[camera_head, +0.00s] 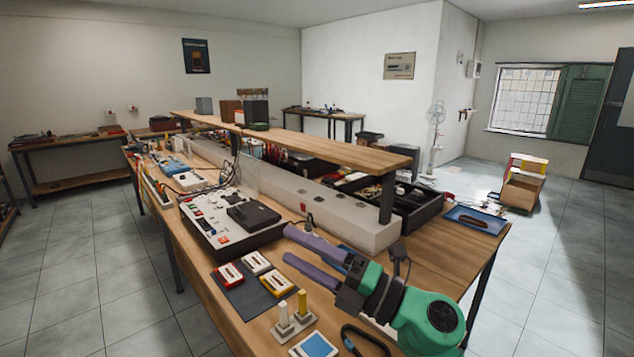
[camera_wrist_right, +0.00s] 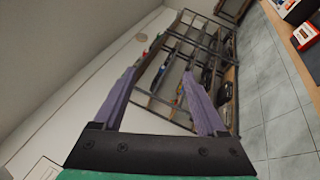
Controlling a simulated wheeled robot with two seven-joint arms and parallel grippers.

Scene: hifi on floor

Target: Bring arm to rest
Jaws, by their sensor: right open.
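My right gripper (camera_head: 287,244) is above the workbench (camera_head: 262,311), with its arm coming in from the lower right. Its two purple fingers are apart and nothing is between them. In the head view the fingers point left toward the hi-fi unit (camera_head: 222,224) with a black box on top. In the right wrist view the right gripper (camera_wrist_right: 165,90) is also open and empty, with a divided rack (camera_wrist_right: 190,65) beyond its fingers. My left gripper is not in view.
A dark mat (camera_head: 250,299) with several cassettes lies in front of the gripper. A grey stand (camera_head: 295,320) with pegs is near the front edge. A raised shelf (camera_head: 300,143) and a long white housing (camera_head: 330,215) run along the bench. A blue tray (camera_head: 477,219) sits at the right end.

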